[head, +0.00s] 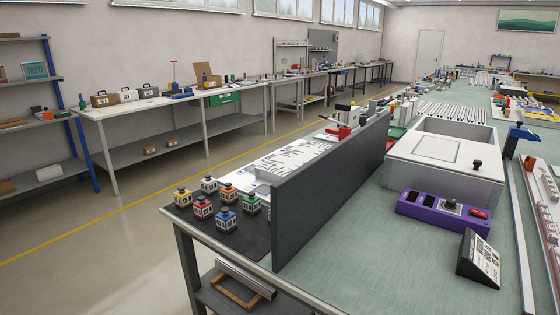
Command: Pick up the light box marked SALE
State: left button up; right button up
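I cannot make out a box marked SALE in the head view. A light box with blue letters that look like INFO (35,70) stands on the middle level of the shelf rack at the far left. Beside it, a second framed box (3,74) is cut by the left picture edge, and its marking is not readable. Neither of my grippers is in view.
The shelf rack (72,125) has blue posts. A long white-topped bench (135,105) runs along the wall. Nearer, a green-topped table (350,240) holds a dark divider (330,190), a purple unit (444,213) and several small coloured blocks. Clear floor (120,235) lies between.

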aim_at(405, 111)
jog(key=i+j+u, duration=0.2)
jog(key=u, duration=0.2)
jog(key=i+j+u, duration=0.4)
jog(key=i+u, duration=0.15)
jog(key=u, duration=0.25)
jog(key=i+u, duration=0.4)
jog(key=i+j+u, duration=0.1)
jog(key=i, duration=1.45)
jog(key=i+l+z, duration=0.1)
jog(key=i+z, duration=0.35)
jog(key=i+j+z, duration=0.1)
jog(key=i+z, duration=0.4)
jog(key=i+j+z, duration=0.3)
jog(key=i+z, duration=0.15)
jog(key=i+l+z, duration=0.25)
jog(key=i+z, duration=0.75)
jog(key=i+j+z, duration=0.2)
jog(key=i+z, duration=0.3)
jog(key=i, duration=0.15)
jog(key=i+z, duration=0.15)
jog(key=i, duration=0.35)
jog(key=i+j+z, duration=0.2)
jog(key=i, duration=0.3)
jog(key=i+j+z, duration=0.15)
jog(key=i, duration=0.3)
jog(key=i+j+z, duration=0.2)
jog(key=i, duration=0.3)
jog(key=i+j+z, duration=0.85)
jog(key=i+j, duration=0.1)
jog(key=i, duration=0.05)
